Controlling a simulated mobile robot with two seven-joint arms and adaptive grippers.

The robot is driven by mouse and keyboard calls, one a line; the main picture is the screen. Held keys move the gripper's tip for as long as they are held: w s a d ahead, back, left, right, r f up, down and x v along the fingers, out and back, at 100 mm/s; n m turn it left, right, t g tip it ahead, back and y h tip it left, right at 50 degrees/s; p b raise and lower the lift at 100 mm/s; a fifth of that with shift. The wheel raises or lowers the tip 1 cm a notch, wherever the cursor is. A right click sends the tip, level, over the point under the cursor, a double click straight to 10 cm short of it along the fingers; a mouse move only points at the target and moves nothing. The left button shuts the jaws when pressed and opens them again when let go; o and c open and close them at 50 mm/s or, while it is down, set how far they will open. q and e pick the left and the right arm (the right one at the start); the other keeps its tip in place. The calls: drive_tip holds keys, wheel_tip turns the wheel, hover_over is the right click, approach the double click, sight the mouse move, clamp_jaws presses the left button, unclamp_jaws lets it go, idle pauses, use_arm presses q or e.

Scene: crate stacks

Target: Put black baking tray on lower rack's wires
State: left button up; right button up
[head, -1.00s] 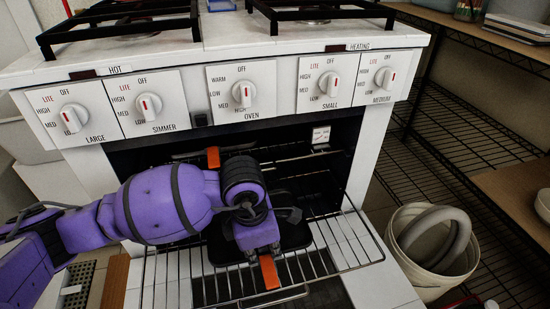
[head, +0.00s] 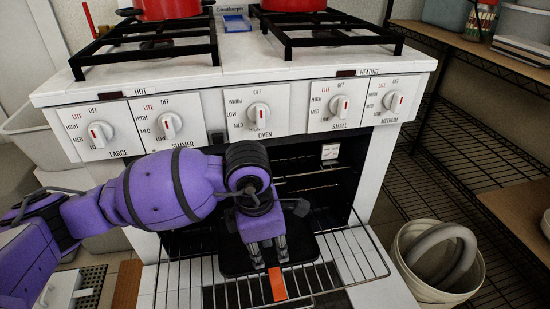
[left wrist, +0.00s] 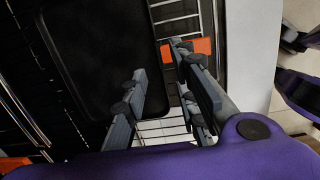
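The black baking tray (head: 236,264) lies flat over the wires of the pulled-out lower rack (head: 350,262) in front of the oven opening. It also shows in the left wrist view (left wrist: 108,52). My left gripper (head: 268,252) is above the tray's front part and hides some of it. In the left wrist view its two fingers (left wrist: 165,85) stand apart, near the tray's edge, with nothing clearly gripped. An orange tab (head: 277,285) is at the tray's front, just beyond the fingertips. Whether the tray touches every wire is hidden. My right gripper is not in view.
The oven's knob panel (head: 290,112) is just above my left arm. Red pots (head: 293,5) stand on the burners. A white bucket (head: 438,290) stands right of the rack, beside wire shelving (head: 480,165). The oven interior (head: 315,180) is dark.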

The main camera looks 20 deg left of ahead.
use_arm(q)
drive_tip(key=shift+s+a+r+p, duration=0.1)
drive_tip(key=shift+r+p, duration=0.15)
drive_tip(key=shift+r, duration=0.9)
drive_tip(key=shift+s+a+r+p, duration=0.1)
drive_tip(key=shift+r+p, duration=0.15)
drive_tip(key=shift+r, duration=0.9)
drive_tip(key=shift+c, duration=0.2)
